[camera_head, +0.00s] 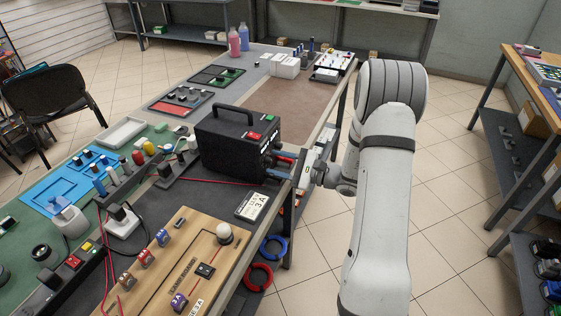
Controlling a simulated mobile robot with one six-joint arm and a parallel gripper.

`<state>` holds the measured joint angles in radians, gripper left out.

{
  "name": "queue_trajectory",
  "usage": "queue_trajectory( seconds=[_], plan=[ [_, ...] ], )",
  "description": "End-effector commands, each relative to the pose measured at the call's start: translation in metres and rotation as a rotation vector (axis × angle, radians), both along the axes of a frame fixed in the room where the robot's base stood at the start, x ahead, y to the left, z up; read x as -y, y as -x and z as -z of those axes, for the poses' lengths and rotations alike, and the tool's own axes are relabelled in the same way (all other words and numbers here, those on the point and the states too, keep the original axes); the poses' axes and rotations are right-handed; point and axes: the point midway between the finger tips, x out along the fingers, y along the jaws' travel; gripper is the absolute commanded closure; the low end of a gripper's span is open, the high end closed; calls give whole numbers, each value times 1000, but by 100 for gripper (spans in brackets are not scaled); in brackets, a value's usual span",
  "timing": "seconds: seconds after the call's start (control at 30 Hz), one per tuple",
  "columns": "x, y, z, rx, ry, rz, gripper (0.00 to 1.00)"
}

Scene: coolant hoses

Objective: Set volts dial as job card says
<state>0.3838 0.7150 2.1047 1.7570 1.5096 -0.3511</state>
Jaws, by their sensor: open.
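A wooden board (165,262) with knobs lies at the front. Red leads cross the dark mat by the box. The brown mat (287,103) behind is clear.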

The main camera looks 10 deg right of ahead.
Motion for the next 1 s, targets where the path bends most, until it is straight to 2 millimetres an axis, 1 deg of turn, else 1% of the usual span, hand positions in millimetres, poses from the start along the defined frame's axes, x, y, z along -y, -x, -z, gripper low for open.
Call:
queue_trajectory(
  seconds=[0.1, 0.33, 0.83, 0.87, 0.9, 0.93, 1.0],
  plan=[
    [-4, -3, 0, -1, 0, 1, 59],
    [-5, -3, 0, -1, 0, 1, 59],
    [-4, -3, 0, -1, 0, 1, 100],
    [-4, -2, 1, -1, 0, 1, 100],
    [11, -3, 1, -2, 1, 6, 100],
    [5, -3, 1, -3, -1, 3, 100],
    [0, -2, 1, -6, -2, 1, 100]
  ],
)
